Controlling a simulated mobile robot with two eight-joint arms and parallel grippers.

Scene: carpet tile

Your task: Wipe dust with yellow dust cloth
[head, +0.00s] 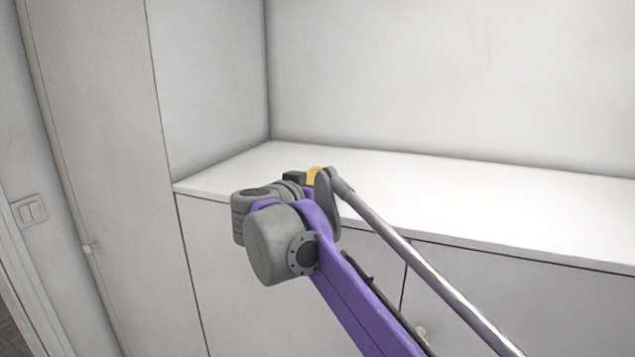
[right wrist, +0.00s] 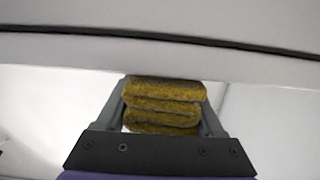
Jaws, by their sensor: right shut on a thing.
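The folded yellow dust cloth (right wrist: 165,105) is between the two fingers of my right gripper (right wrist: 165,100) in the right wrist view. The gripper is shut on it. In the head view only a small yellow patch of the cloth (head: 314,176) shows behind my right arm's wrist, close to the white counter top (head: 480,195). The arm hides most of the cloth and the gripper there. I cannot tell whether the cloth touches the counter. No dust can be made out on the counter. My left gripper is not in view.
White cabinet fronts (head: 520,300) stand below the counter's front edge. A tall cabinet (head: 95,130) is on the left, and a plain wall (head: 450,80) rises behind. A light switch (head: 29,210) is at the far left. The visible counter top is clear to the right.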

